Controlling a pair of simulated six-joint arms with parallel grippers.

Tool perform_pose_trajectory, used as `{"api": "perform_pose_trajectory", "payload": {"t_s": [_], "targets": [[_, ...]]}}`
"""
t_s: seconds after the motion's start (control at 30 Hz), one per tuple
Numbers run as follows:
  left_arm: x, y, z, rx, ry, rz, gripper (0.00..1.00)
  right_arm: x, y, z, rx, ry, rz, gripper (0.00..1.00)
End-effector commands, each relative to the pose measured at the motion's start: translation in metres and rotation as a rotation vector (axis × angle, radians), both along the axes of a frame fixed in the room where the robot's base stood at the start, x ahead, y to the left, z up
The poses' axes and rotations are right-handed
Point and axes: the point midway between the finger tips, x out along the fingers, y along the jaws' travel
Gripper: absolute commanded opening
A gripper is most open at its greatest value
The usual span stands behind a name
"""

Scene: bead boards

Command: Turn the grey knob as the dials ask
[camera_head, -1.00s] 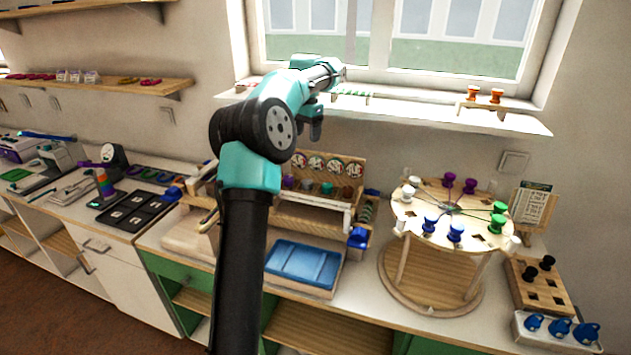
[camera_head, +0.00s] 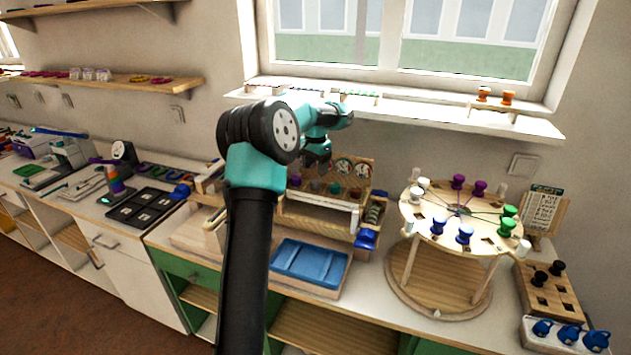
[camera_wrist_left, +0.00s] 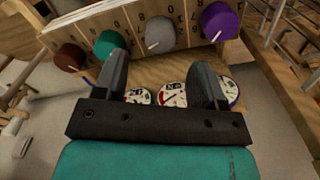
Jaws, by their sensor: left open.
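The wooden dial board stands at the back of the counter, with round dials (camera_head: 344,166) above a row of knobs. In the left wrist view the grey knob (camera_wrist_left: 160,34) has a pale pointer line and sits between a teal knob (camera_wrist_left: 108,42) and a purple knob (camera_wrist_left: 217,20). A brown knob (camera_wrist_left: 70,57) is at the row's end. Dials with red marks (camera_wrist_left: 172,94) show between and beside my fingers, partly hidden. My left gripper (camera_wrist_left: 160,66) is open and empty, with the grey knob ahead of the gap between its fingers. My right gripper is not seen.
A blue tray (camera_head: 308,264) lies in front of the dial board. A round bead stand (camera_head: 440,298) with coloured spools is to the right. A black board (camera_head: 140,208) lies to the left. The window sill (camera_head: 420,112) runs above the board.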

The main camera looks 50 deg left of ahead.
Motion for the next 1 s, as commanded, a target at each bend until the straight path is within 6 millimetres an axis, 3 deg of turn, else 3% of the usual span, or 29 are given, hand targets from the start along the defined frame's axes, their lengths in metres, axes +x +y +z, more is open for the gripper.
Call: {"api": "perform_pose_trajectory", "payload": {"t_s": [0.1, 0.33, 0.73, 1.0], "targets": [[-0.001, 0.000, -0.022, -0.001, 0.004, 0.000, 0.64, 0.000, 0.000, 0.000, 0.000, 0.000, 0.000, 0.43], [0.000, 0.000, -0.050, -0.001, 0.002, 0.000, 0.64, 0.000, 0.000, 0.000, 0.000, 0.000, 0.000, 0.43], [0.000, 0.000, -0.057, 0.000, 0.000, 0.000, 0.64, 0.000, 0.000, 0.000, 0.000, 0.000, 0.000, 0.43], [0.000, 0.000, -0.056, 0.000, 0.000, 0.000, 0.39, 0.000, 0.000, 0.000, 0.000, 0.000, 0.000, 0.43]]}}
